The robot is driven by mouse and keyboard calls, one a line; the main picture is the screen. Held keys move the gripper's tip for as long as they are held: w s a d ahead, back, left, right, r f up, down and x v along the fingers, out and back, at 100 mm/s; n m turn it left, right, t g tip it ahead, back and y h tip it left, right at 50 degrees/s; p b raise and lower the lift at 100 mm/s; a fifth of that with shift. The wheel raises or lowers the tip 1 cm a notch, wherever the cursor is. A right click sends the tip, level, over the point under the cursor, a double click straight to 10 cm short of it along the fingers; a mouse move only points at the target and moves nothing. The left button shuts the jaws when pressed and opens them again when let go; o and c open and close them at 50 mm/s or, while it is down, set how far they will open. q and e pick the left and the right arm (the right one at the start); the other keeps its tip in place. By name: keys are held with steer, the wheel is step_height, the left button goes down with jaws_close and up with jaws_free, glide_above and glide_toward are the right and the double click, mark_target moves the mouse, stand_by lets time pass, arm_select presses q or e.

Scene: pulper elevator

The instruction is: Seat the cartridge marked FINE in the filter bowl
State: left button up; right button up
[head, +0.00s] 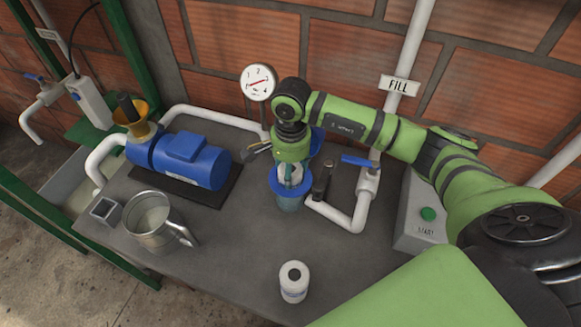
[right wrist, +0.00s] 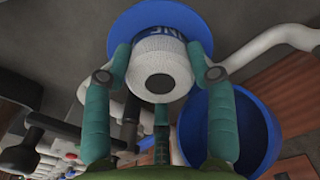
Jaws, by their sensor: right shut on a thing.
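My right gripper (head: 291,175) points down over the filter bowl, a clear cup with a blue rim (head: 276,184). In the right wrist view my gripper's teal fingers (right wrist: 158,60) are shut on a white ribbed cartridge (right wrist: 162,62) with a dark centre hole. A blue label with white letters, partly cut off, shows on its side; the end looks like "INE". The blue rim (right wrist: 124,18) shows behind the cartridge, around its far end. How deep the cartridge sits is hidden. My left gripper is not in view.
Another white cartridge (head: 293,281) stands upright at the table's front. A blue hollow cap (right wrist: 248,125) is beside my fingers. A blue-handled valve (head: 366,172) and white pipes are right of the bowl, a blue pump (head: 190,160) and metal jug (head: 155,222) left.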

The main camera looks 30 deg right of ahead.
steer(key=o, duration=1.5)
steer(key=shift+o, duration=0.2)
steer(key=shift+r+p, duration=0.2)
steer(key=shift+p, duration=0.15)
steer(key=shift+r+b, duration=0.25)
steer(key=shift+b, duration=0.05)
step_height(320, 180, up, 11)
steer(key=b, duration=0.3)
steer(key=shift+r+b, duration=0.2)
steer(key=shift+b, duration=0.15)
